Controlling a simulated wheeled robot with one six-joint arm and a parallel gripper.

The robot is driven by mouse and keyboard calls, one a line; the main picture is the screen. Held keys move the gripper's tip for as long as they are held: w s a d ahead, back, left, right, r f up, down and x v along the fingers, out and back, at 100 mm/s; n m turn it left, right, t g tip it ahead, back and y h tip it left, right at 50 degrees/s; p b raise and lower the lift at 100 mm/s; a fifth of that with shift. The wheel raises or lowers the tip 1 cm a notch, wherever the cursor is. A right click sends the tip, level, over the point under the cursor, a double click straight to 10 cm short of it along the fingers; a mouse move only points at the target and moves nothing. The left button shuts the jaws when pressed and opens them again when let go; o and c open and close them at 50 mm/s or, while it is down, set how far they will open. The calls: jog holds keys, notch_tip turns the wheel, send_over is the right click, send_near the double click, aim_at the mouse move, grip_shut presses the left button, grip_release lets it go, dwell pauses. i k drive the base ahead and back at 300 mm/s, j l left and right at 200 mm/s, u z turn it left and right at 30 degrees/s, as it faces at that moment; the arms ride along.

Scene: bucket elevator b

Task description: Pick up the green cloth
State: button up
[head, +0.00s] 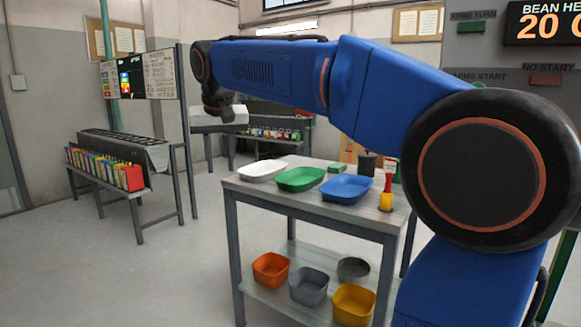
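A small flat green item (337,168), which looks like the folded green cloth, lies near the back edge of the grey metal table (385,217). It is behind the green tray (300,179) and the blue tray (346,188), beside a dark cylinder (367,162). My blue arm reaches across the top of the view to the left. My gripper (222,112) hangs at its far end, dark and small, up and left of the table and apart from the cloth. Its fingers are too small and dark to tell whether they are open.
A white tray (262,170) and a yellow-and-red brush-like tool (387,190) are also on the table. Orange (270,269), grey (309,286) and yellow (354,304) bins stand on its lower shelf. A rack of coloured items (105,170) is at left. The floor between is clear.

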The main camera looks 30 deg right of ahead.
aim_at(336, 168)
jog(key=i+j+z, duration=0.1)
jog(key=i, duration=0.3)
jog(key=i+j+z, duration=0.1)
jog(key=i, duration=0.25)
jog(key=i+j+z, duration=0.15)
jog(key=z, duration=0.25)
jog(key=i+j+z, duration=0.55)
jog(key=z, duration=0.2)
jog(key=i+j+z, duration=0.2)
jog(key=j+z, duration=0.2)
